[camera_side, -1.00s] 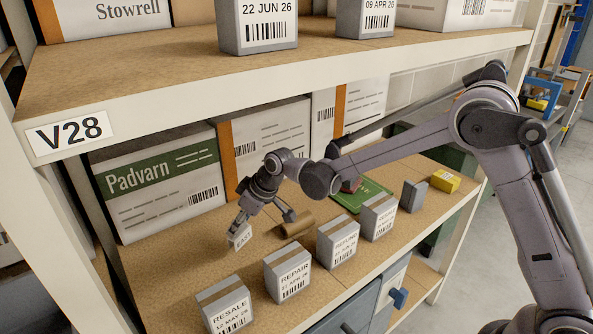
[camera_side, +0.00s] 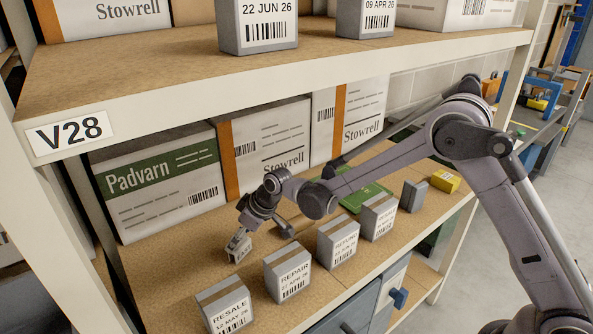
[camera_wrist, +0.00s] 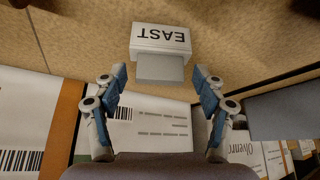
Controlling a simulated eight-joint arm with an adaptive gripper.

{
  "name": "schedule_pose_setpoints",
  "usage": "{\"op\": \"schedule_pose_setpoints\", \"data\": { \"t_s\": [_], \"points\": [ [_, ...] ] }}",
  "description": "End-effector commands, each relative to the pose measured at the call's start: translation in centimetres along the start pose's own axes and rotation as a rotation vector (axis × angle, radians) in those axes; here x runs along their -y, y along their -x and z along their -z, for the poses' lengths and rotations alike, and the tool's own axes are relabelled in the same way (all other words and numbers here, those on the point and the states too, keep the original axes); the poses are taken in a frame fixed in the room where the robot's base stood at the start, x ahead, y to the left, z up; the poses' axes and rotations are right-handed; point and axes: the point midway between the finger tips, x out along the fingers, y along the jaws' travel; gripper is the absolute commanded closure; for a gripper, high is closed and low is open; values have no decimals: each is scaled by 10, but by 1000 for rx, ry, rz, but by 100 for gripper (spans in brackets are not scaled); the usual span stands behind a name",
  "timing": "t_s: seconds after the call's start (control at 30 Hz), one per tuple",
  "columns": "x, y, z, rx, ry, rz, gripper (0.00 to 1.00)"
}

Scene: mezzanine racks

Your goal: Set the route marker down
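The route marker (camera_wrist: 160,36) is a small block with a white face reading EAST, upside down in the wrist view, and a grey part (camera_wrist: 160,67) towards me. My gripper (camera_wrist: 159,74) is open, its blue-padded fingertips either side of the grey part with a gap on each side. In the side view my gripper (camera_side: 241,238) points down over the left part of the lower shelf (camera_side: 185,262), with the marker (camera_side: 239,251) at its tips, low at the board. I cannot tell whether its underside touches the board.
Grey boxes labelled RESALE (camera_side: 227,305), REPAIR (camera_side: 288,272) and REFUND (camera_side: 338,242) stand along the front edge, with more to the right. Large cartons, including Padvarn (camera_side: 160,185), line the back. The upper shelf (camera_side: 300,65), tagged V28, hangs overhead. Bare board surrounds the marker.

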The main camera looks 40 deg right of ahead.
Motion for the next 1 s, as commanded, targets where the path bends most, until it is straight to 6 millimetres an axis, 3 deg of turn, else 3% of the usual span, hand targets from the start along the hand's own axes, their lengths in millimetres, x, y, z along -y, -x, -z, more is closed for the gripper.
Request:
{"op": "schedule_pose_setpoints", "data": {
  "t_s": [0.27,0.47,1.0],
  "points": [
    [0,1,0,0,0,0,28],
    [0,15,2,0,0,0,28],
    [0,100,1,0,0,0,28]
  ]
}}
